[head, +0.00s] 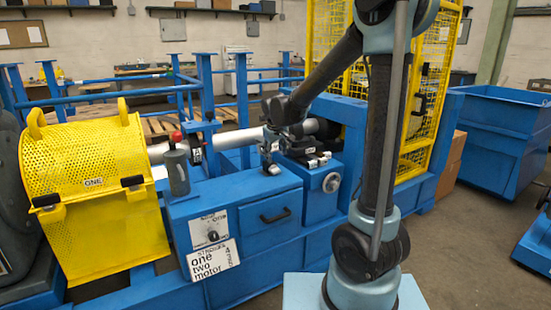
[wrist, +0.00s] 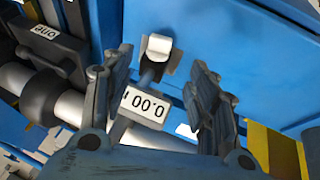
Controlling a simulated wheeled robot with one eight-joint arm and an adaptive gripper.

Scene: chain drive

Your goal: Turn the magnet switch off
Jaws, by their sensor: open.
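My gripper (head: 274,150) is open, at the end of my arm over the blue bench. In the wrist view, its two dark fingers (wrist: 157,72) stand apart on either side of a small device with a "0.00" display (wrist: 143,106). A short stem runs from the device to a white rounded piece (wrist: 158,46) at a blue surface. I cannot tell whether the fingers touch the device. A pale round knob with a dark mark (head: 331,182) is on the blue block right of my gripper. No part is clearly labelled as the magnet switch.
A yellow perforated guard marked "ONE" (head: 85,160) stands at the left. A control panel with a dial (head: 212,233) is below, beside a drawer (head: 269,212). A metal shaft (wrist: 72,104) lies close to my left finger.

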